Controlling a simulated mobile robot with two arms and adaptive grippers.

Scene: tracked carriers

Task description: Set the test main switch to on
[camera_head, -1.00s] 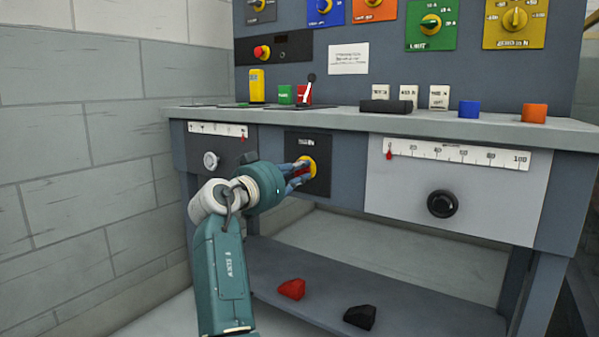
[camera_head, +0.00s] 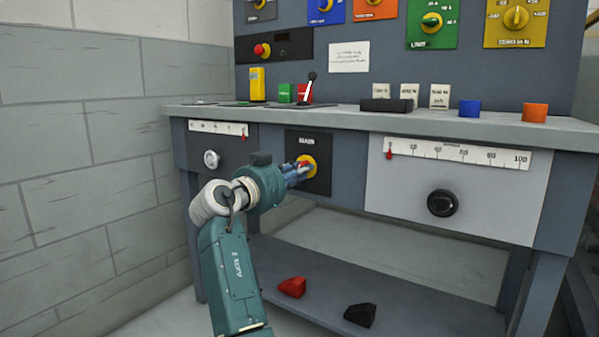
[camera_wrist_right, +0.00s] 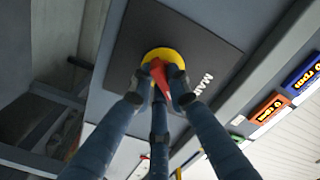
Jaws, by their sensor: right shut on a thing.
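The main switch is a red handle on a yellow round base (camera_head: 308,168), set in a black plate (camera_head: 321,149) under the bench top. In the right wrist view the red handle (camera_wrist_right: 159,77) sits between the fingers, with the yellow base (camera_wrist_right: 163,56) behind it. My right gripper (camera_head: 299,171) is shut on the red handle; its fingertips (camera_wrist_right: 160,84) touch it from both sides in the wrist view. The fingers partly hide the handle, and I cannot read its set position. My left gripper is not in view.
A white scale panel with a black knob (camera_head: 442,203) is to the right, and a smaller dial knob (camera_head: 211,159) to the left. A red block (camera_head: 292,287) and a black block (camera_head: 360,315) lie on the lower shelf. A stone wall (camera_head: 90,170) stands at left.

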